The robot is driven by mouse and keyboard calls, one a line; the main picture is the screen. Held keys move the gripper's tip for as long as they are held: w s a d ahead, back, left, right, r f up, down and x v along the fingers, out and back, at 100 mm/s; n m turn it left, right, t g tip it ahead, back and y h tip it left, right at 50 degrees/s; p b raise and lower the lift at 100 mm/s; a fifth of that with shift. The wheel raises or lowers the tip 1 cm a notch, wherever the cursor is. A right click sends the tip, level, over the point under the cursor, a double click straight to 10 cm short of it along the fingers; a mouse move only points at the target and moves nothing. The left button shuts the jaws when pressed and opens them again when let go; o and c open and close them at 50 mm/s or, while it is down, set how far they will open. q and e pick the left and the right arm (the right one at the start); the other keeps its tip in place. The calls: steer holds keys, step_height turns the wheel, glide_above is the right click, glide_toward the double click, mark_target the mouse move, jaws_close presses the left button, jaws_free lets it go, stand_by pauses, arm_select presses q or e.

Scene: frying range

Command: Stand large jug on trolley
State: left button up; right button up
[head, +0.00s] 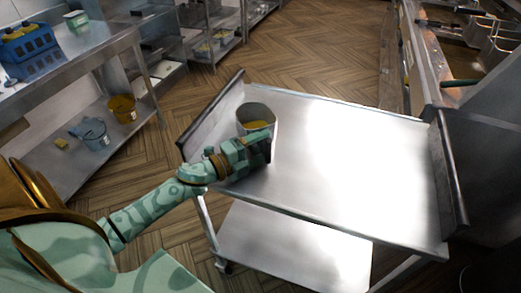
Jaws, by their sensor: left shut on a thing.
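The large jug (257,110) is a grey, open-topped vessel with something yellow inside. It is upright over the left end of the trolley (350,160), a steel cart with a flat top. My left gripper (264,145) is at the jug's near side and shut on it. The gripper hides the jug's lower near side, so I cannot tell whether its base touches the trolley top. My right gripper is out of view.
Dark handles stand at the trolley's left (212,112) and right ends. The rest of its top is bare. Fryers (490,45) stand at the right.

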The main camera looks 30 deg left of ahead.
arm_select(q)
steer(key=shift+r, duration=0.2)
steer(key=shift+f, duration=0.1)
steer(key=shift+f, duration=0.15)
steer(key=o, duration=1.2)
steer(key=shift+s, duration=0.25)
steer(key=v, duration=1.1)
steer(key=shift+s+a, duration=0.25)
steer(key=shift+s, duration=0.05)
